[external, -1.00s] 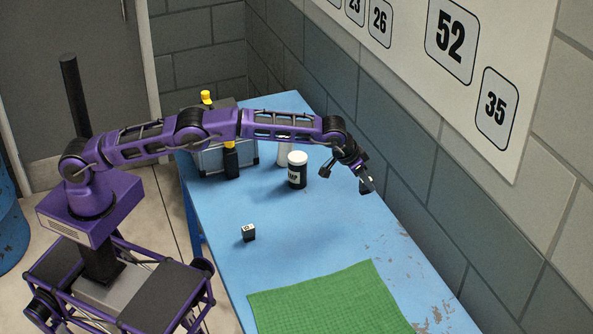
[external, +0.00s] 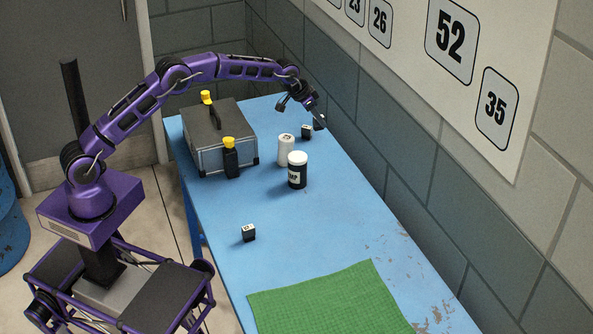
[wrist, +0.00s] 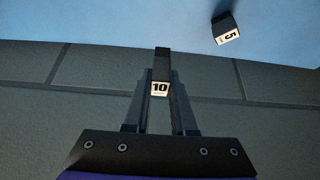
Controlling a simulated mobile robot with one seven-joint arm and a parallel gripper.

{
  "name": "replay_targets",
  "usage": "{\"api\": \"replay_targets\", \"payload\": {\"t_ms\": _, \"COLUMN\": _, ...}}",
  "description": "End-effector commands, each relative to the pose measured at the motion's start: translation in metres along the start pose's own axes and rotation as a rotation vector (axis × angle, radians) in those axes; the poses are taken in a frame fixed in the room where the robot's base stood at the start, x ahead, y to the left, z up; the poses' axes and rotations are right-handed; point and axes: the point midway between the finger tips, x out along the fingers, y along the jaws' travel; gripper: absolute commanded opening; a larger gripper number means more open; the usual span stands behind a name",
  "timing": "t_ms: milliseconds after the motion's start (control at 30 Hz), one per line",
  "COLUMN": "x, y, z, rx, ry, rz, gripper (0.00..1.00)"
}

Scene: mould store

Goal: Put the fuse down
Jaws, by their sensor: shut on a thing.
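My gripper (external: 315,115) is over the far right part of the blue table, near the wall. In the wrist view its fingers (wrist: 160,84) are shut on a small black fuse (wrist: 161,68) with a white label reading 10. The held fuse (external: 319,122) looks raised above the table in the external view. A similar black fuse (wrist: 227,30) marked 5 stands on the table to the right in the wrist view; it appears to be the dark block (external: 306,132) just below my gripper in the external view. Another labelled black block (external: 248,233) stands nearer the front.
A green mat (external: 330,300) lies at the front. The wall borders the right edge; mid-table is mostly clear.

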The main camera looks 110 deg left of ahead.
Motion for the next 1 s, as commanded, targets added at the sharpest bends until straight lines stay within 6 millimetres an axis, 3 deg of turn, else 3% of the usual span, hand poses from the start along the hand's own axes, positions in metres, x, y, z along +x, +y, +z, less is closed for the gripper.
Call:
{"api": "replay_targets", "payload": {"t_ms": 700, "x": 0.084, "y": -0.003, "z": 0.049, "rx": 0.000, "ry": -0.001, "rz": 0.000, "gripper": 0.00}}
{"api": "replay_targets", "payload": {"t_ms": 1000, "x": 0.086, "y": -0.003, "z": 0.050, "rx": 0.001, "ry": 0.000, "rz": 0.000, "gripper": 0.00}}
